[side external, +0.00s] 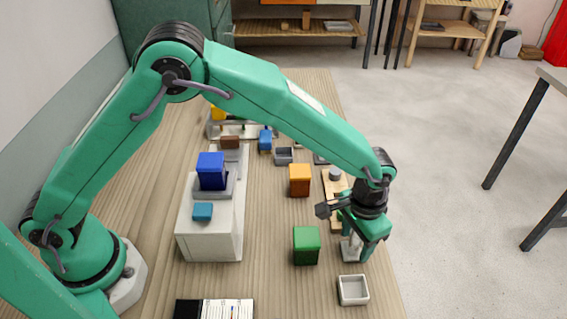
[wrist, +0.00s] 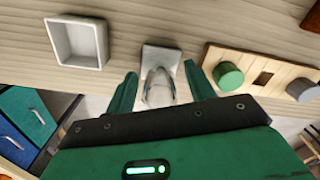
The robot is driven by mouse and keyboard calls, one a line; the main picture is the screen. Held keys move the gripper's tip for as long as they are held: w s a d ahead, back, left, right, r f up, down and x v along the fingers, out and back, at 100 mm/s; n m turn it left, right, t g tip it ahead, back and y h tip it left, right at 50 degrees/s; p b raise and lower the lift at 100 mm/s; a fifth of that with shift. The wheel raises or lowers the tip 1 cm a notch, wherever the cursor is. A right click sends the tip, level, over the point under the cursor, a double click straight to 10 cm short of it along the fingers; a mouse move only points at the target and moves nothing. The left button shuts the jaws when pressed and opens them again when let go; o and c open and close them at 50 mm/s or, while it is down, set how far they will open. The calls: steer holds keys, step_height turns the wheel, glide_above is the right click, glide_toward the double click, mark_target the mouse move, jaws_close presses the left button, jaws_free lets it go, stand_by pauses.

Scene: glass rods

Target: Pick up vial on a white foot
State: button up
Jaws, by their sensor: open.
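The vial (wrist: 158,88) is clear glass and stands on a square white foot (wrist: 160,58). In the wrist view it sits between the two green fingers of my gripper (wrist: 161,88). The fingers are open, with a gap visible on each side of the vial. In the side view my gripper (side external: 354,240) points down over the white foot (side external: 350,250) near the table's right edge. The fingers and wrist hide most of the vial there.
A white open tray (side external: 353,290) stands close by, nearer the camera. A wooden board (wrist: 254,72) with green and grey round pieces lies on the other side. A green block (side external: 306,246) and orange block (side external: 299,180) stand left of my gripper. A white stepped unit (side external: 212,240) is farther left.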

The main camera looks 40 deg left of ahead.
steer(key=shift+c, duration=0.4)
steer(key=c, duration=1)
steer(key=shift+o, duration=0.2)
steer(key=shift+r, duration=0.15)
steer(key=shift+r, duration=0.45)
step_height(320, 180, up, 3)
steer(key=shift+r, duration=0.15)
steer(key=s+d+r, duration=0.4)
steer(key=s+r, duration=0.2)
steer(key=s, duration=0.5)
steer(key=shift+r, duration=0.3)
steer(key=shift+d, duration=0.1)
